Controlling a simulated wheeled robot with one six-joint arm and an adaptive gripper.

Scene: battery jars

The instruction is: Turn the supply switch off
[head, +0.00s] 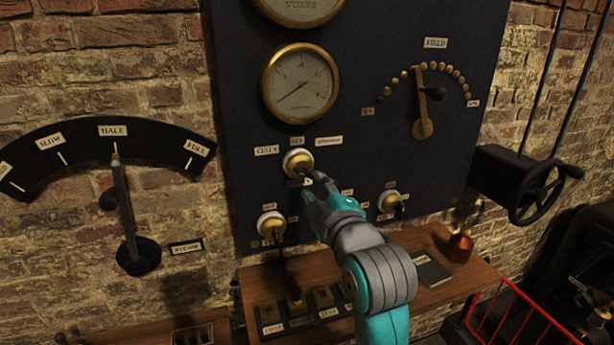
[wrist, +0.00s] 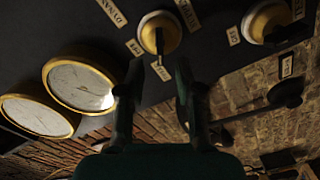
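The upper rotary switch (head: 298,161) sits on the dark panel, a white and brass disc with labels CELLS, OFF and what looks like DYNAMO around its top. I take it for the supply switch; its name label is partly hidden. In the wrist view the switch (wrist: 158,34) is at the top centre. Its dark lever points down in that picture, toward a small label, apparently CELLS, rather than the OFF label beside it. My gripper (head: 314,184) is just below and right of the switch in the head view. Its fingers (wrist: 155,82) are apart and empty, short of the lever.
Two similar switches sit lower, at left (head: 271,225) and right (head: 389,202). A gauge (head: 300,84) is above, and the FIELD lever (head: 422,105) is upper right.

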